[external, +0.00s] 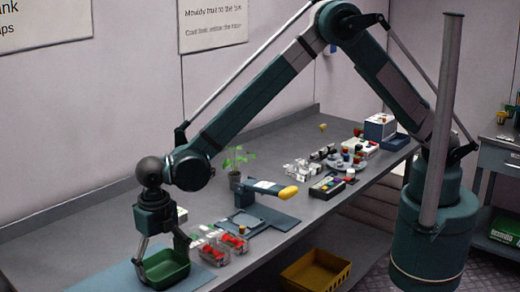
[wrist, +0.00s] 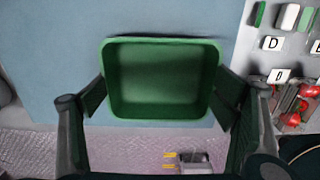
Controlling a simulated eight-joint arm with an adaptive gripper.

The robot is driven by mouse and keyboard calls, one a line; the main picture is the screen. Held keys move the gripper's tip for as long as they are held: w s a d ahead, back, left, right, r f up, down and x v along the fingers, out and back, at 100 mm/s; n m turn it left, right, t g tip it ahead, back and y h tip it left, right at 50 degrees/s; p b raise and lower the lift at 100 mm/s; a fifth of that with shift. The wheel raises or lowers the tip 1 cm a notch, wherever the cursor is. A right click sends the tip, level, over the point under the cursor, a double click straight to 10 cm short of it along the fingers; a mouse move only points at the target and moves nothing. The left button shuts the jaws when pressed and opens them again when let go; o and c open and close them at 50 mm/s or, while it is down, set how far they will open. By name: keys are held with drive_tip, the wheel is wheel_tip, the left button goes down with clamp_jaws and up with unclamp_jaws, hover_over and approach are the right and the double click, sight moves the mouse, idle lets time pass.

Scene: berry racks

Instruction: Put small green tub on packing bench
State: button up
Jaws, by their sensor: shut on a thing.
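The small green tub (external: 166,280) is an empty, rounded rectangular tub at the front left of the long grey bench. In the wrist view the tub (wrist: 160,78) fills the middle, its open top towards the camera. My gripper (external: 164,262) is shut on it from above, with a finger at each short side; the wrist view shows my gripper (wrist: 163,98) the same way. The tub is over a pale blue mat (external: 112,279). I cannot tell whether its base touches the mat. Which surface is the packing bench is not labelled.
Clear punnets with red berries (external: 233,244) stand just right of the tub. A blue-grey scale-like device (external: 270,218) and a potted plant (external: 235,172) are further back. A yellow crate (external: 316,272) is below the bench front. Another bench (external: 503,158) stands at far right.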

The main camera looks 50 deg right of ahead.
sight(164, 275)
drive_tip(key=shift+f, duration=0.15)
drive_tip(key=o, duration=0.8)
wheel_tip(164, 275, up, 12)
drive_tip(key=shift+r, duration=0.2)
idle(0.7)
idle(0.5)
